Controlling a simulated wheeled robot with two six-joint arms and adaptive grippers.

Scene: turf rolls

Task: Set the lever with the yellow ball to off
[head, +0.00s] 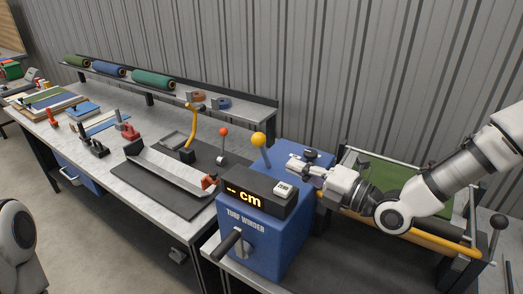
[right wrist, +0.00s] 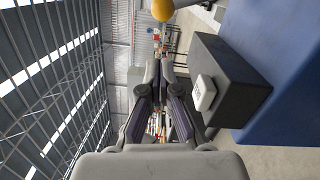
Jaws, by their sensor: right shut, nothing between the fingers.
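The lever with the yellow ball (head: 259,139) stands up from the blue turf winder (head: 273,233), behind its black display box. Its rod leans slightly, with the ball up and to the left. The ball also shows at the top edge of the right wrist view (right wrist: 162,9). My right gripper (head: 293,166) is to the right of the lever, above the winder, apart from the ball. In the right wrist view its fingers (right wrist: 166,68) are shut with nothing between them. Any off marking is not readable. My left gripper is out of view.
The display box (head: 259,195) reads "-- cm" and carries a white button (head: 283,190). A crank handle (head: 229,241) sticks out in front. A red-ball lever (head: 223,132) stands on the bench to the left. Turf rolls (head: 153,79) lie on the back shelf.

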